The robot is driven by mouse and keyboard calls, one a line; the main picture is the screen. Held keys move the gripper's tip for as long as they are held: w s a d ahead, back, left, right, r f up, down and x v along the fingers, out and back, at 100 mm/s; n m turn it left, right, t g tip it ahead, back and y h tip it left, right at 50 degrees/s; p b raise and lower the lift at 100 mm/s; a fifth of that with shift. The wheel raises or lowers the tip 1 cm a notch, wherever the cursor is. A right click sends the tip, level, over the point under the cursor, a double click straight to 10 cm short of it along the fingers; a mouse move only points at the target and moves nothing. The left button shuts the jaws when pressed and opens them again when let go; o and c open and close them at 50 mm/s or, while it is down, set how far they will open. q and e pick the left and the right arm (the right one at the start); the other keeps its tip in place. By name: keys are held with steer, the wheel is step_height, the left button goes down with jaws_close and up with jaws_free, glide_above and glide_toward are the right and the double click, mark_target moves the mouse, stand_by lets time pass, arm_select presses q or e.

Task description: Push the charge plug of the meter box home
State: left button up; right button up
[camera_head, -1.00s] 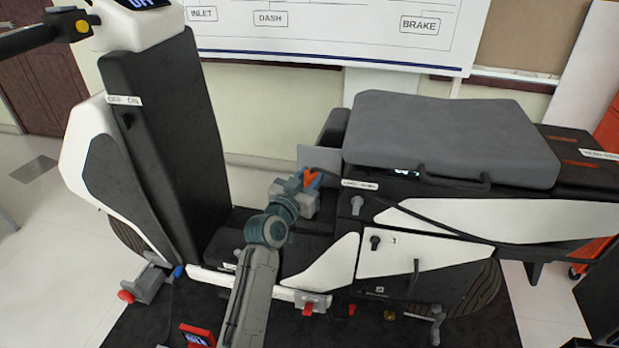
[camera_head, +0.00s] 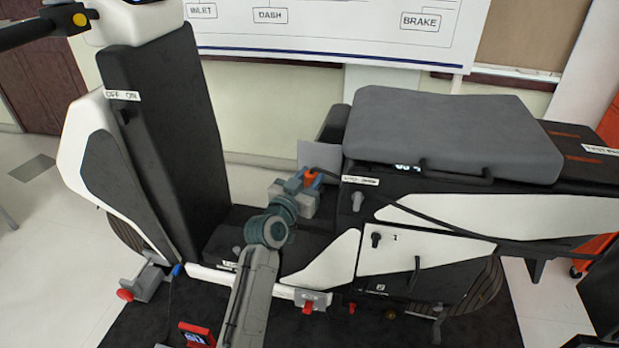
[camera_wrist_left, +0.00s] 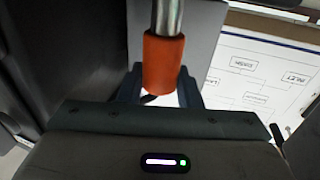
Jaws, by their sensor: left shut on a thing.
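My left gripper (camera_head: 306,182) is shut on an orange plug (camera_head: 311,174), low in the gap between the upright black column and the grey seat. In the left wrist view the orange plug (camera_wrist_left: 163,64) sits between the two dark fingertips, and a bare metal shaft (camera_wrist_left: 167,15) runs from it to the top edge. The shaft's far end is out of that view, so I cannot tell what it meets. A black cable (camera_head: 420,220) runs from near the plug to the right along the chassis. I cannot make out which part is the meter box. My right gripper is not in view.
A grey upright panel (camera_head: 318,156) stands just behind the plug. The grey seat (camera_head: 450,135) and its black body lie close on the right, the black column (camera_head: 165,140) on the left. A red-framed device (camera_head: 197,335) lies at the bottom. Floor is clear at left.

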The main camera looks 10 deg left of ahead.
arm_select(q)
steer(key=shift+f+b, duration=1.2)
steer(key=shift+f, duration=0.2)
steer(key=o, duration=1.2)
steer(key=v, duration=1.1)
steer(key=shift+b, duration=0.35)
steer(key=shift+w, duration=0.1)
